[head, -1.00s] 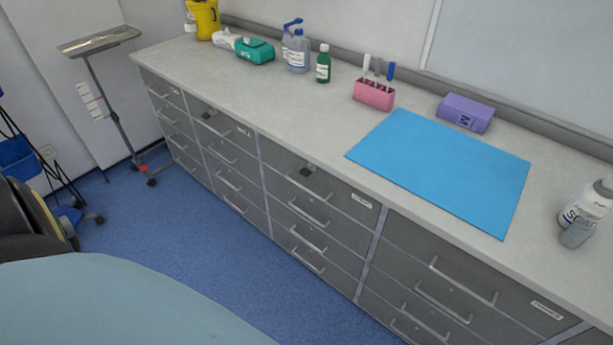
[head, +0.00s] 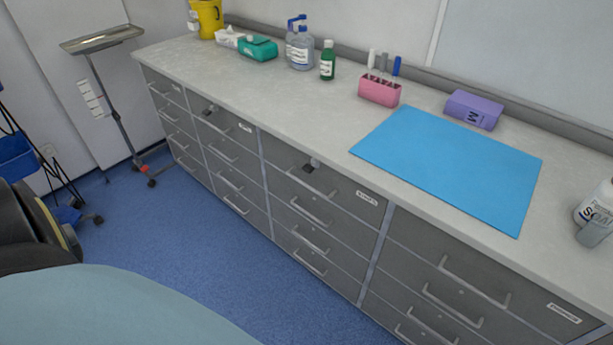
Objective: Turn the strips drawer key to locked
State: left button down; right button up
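The drawer with a white label (head: 367,198) that seems to read "STRIPS" is the top grey drawer (head: 340,190) of the middle cabinet column, and it is closed. A small key (head: 312,164) sits at its upper front edge, above the bar handle. The key is too small to tell which way it is turned. A second small key (head: 210,110) sits on the top drawer of the column to the left, whose label (head: 245,127) I cannot read. Neither of my grippers is in view.
The worktop carries a blue mat (head: 450,165), a pink pen holder (head: 379,92), a purple box (head: 473,110) and several bottles, including a green one (head: 327,62). A light blue padded surface (head: 110,310) fills the lower left. Blue floor (head: 210,260) lies clear before the drawers.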

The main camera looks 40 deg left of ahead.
aim_at(308, 167)
jog(key=u, duration=2.7)
jog(key=i, duration=2.15)
jog(key=z, duration=2.95)
